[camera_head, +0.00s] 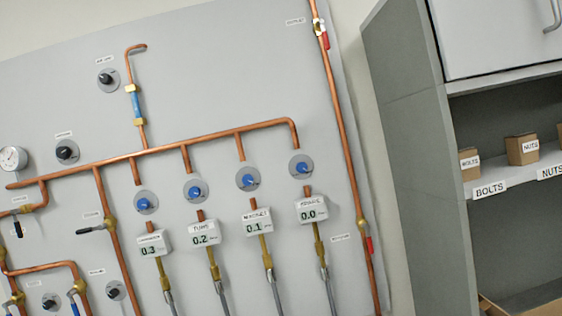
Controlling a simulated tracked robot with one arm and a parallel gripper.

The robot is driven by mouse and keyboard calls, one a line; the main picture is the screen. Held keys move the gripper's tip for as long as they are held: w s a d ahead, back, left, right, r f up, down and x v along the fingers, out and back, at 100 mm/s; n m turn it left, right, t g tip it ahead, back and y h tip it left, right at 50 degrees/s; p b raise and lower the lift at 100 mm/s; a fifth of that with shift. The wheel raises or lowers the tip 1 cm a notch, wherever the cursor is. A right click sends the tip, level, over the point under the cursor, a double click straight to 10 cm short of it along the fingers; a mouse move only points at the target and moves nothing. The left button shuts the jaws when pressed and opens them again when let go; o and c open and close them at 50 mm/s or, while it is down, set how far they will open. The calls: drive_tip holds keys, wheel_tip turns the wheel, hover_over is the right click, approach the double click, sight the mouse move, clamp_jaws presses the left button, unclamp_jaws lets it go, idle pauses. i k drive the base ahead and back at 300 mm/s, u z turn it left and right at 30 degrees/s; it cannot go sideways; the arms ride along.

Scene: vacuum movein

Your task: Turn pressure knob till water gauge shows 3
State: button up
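A round white dial gauge (12,159) sits at the left edge on the grey panel; its numbers and needle are too small to read. A black knob (67,151) on a grey disc is just right of it, and another black knob (106,79) is higher up. Their labels are too small to read, so I cannot tell which is the pressure knob. Several blue knobs on grey discs run along the copper pipe, such as the leftmost (146,203). White displays below them read about 0.3 (152,243), 0.2 (203,233), 0.1 (257,222) and 0.0 (311,210). My gripper is not in view.
Copper pipes stand out from the panel, with a long one (343,140) near its right edge carrying red-handled valves. A black lever valve (92,229) is at lower left. A grey shelf unit (409,130) with labelled boxes (522,149) stands at the right.

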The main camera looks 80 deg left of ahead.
sight(62, 152)
drive_tip(key=z, duration=0.15)
drive_tip(key=i, duration=0.1)
drive_tip(key=u, duration=3.25)
drive_tip(key=k, duration=0.9)
drive_tip(key=u, duration=0.2)
drive_tip(key=i, duration=0.9)
drive_tip(key=z, duration=0.1)
